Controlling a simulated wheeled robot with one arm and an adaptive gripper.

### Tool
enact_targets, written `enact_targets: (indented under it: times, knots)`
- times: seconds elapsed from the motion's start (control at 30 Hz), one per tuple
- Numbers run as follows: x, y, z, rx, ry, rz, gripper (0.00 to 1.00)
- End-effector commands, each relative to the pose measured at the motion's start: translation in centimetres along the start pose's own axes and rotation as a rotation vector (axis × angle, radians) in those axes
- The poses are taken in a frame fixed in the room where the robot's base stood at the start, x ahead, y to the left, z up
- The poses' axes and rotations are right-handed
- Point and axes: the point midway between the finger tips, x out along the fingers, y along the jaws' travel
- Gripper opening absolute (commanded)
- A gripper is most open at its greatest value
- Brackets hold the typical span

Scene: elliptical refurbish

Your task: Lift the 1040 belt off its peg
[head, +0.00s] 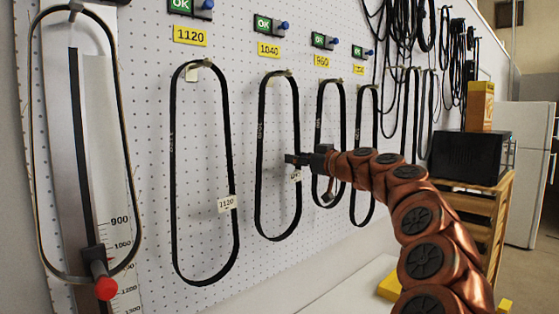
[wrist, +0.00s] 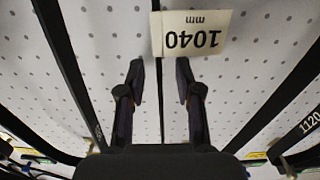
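The 1040 belt (head: 261,155) is a black loop hanging from its peg (head: 279,73) on the white pegboard, under the yellow 1040 label (head: 268,49). A white paper tag (head: 296,176) is on its right strand; the tag, reading 1040 mm, shows upside down in the wrist view (wrist: 208,44). My gripper (head: 292,159) is at that right strand, just above the tag. In the wrist view its two fingers (wrist: 161,82) are apart. A thin dark line runs between them from behind the tag; I cannot tell whether this is the strand edge-on or a board seam.
The 1120 belt (head: 173,170) hangs to the left and the 960 belt (head: 319,120) to the right, close to my arm. A measuring rail with a looped belt (head: 35,150) is at far left. A black box (head: 470,157) stands on a wooden shelf at right.

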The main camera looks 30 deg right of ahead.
Motion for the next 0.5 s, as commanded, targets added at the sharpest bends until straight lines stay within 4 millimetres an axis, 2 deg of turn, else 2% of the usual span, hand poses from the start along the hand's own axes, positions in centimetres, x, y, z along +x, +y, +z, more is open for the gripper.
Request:
enact_targets:
  times: [0.07, 0.33, 0.5]
  knots:
    - [-0.01, 0.01, 0.02, 0.0, 0.0, 0.0, 0.28]
    - [-0.02, 0.03, 0.02, 0.0, 0.0, 0.001, 0.0]
    - [-0.02, 0.03, 0.02, 0.0, 0.0, 0.001, 0.0]
